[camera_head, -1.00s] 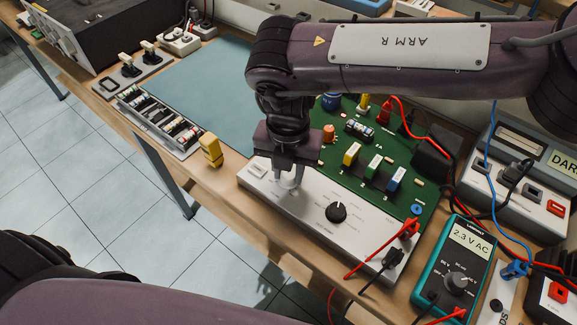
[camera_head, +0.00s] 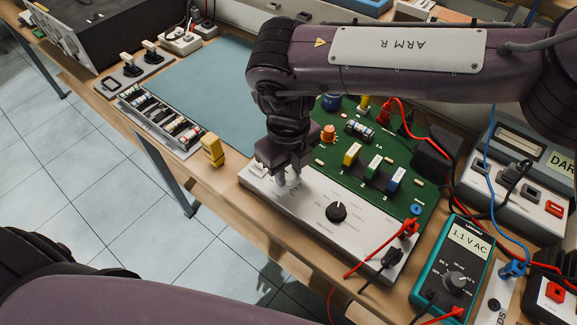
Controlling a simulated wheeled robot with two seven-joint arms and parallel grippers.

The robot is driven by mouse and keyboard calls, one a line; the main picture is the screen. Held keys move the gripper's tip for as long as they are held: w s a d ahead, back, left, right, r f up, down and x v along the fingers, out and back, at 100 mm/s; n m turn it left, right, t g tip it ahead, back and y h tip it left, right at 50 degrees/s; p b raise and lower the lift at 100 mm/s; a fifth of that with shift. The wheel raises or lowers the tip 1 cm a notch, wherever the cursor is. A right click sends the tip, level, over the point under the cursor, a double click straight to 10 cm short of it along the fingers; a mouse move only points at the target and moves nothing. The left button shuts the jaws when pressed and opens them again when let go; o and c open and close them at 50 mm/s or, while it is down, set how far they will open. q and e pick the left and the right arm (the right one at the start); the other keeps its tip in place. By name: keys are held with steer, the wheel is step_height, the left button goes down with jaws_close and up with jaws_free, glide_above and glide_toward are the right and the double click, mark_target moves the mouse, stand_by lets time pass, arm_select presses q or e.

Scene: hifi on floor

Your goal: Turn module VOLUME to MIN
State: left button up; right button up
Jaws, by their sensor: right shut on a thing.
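The module is a green circuit board (camera_head: 405,207) with a pale front panel (camera_head: 312,212) on the bench. My right gripper (camera_head: 288,182) points down at the left part of the panel. It is shut on a light-coloured knob (camera_head: 290,181), which it mostly hides; the knob's marks cannot be read. A black selector knob (camera_head: 336,212) sits free at the panel's middle. The teal multimeter (camera_head: 452,270) to the right reads 1.1 V AC. My left arm crosses the lower left, but its gripper is out of view.
Red and black leads (camera_head: 372,252) plug into the panel's right end. A yellow piece (camera_head: 212,150) stands on the bench left of the module. A fuse tray (camera_head: 158,123) and a clear blue-green mat (camera_head: 215,85) lie farther left. A grey power unit (camera_head: 520,185) stands at right.

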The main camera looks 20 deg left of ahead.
mark_target(288, 173)
steer(key=n, duration=0.4)
steer(key=shift+r+n, duration=0.1)
steer(key=shift+n, duration=2.4)
steer(key=o, duration=1)
steer(key=shift+c, duration=0.2)
step_height(288, 173, up, 8)
steer(key=shift+f, duration=0.1)
steer(key=shift+f, duration=0.1)
